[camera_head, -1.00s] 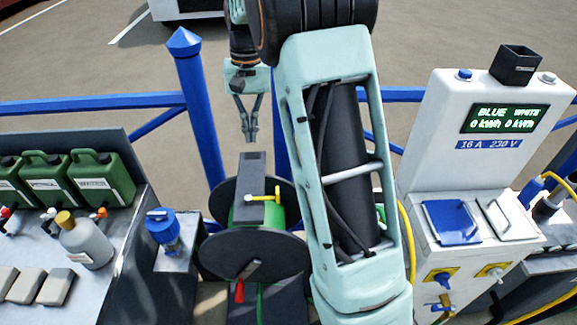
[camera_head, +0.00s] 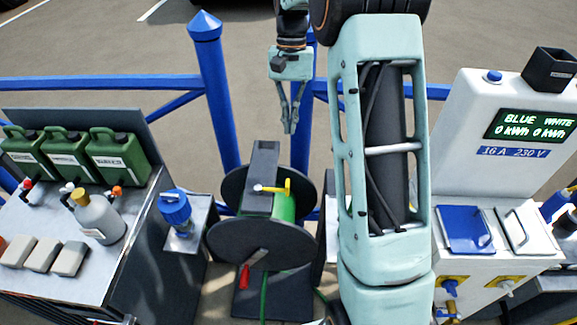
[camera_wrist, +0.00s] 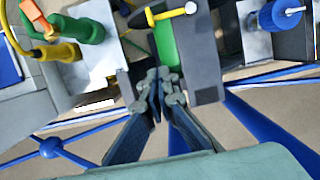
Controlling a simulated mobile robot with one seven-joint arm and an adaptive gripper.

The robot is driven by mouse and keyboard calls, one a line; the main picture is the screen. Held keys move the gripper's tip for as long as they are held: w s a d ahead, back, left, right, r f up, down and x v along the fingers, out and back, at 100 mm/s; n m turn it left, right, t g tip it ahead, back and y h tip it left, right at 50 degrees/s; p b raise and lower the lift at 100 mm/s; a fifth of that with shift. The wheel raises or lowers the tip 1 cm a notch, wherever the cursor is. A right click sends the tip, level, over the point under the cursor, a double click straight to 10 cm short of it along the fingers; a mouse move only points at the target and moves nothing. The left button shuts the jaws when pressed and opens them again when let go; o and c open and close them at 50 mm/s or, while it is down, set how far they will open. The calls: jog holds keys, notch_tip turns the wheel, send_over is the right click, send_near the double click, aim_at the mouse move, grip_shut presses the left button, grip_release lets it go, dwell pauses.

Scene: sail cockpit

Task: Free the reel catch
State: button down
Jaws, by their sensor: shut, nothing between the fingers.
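The reel (camera_head: 237,243) stands in the middle of the head view, with dark round flanges and a green drum (camera_head: 284,207) between them. A dark grey bar (camera_head: 263,160) lies across its top. A yellow lever (camera_head: 275,188) with a pale round end sits crosswise on the bar; it also shows at the top of the wrist view (camera_wrist: 165,14). A red handle (camera_head: 244,276) hangs on the near flange. My gripper (camera_head: 290,127) is shut and empty, above and beyond the reel, right of the bar's far end. In the wrist view its fingertips (camera_wrist: 160,80) appear beside the bar, apart from the lever.
A blue post (camera_head: 212,90) and rails stand behind the reel. A bench with green canisters (camera_head: 118,155) is at left, with a blue connector (camera_head: 175,210) on a pedestal. A white power pedestal (camera_head: 470,130) stands at right. My arm hides the space right of the reel.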

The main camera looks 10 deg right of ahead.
jog(key=s+a+f+p, duration=0.1)
jog(key=s+a+f, duration=0.1)
jog(key=s+f, duration=0.4)
jog(key=x, duration=0.3)
jog(key=shift+w+f, duration=0.2)
jog(key=shift+w, duration=0.15)
jog(key=shift+d, duration=0.1)
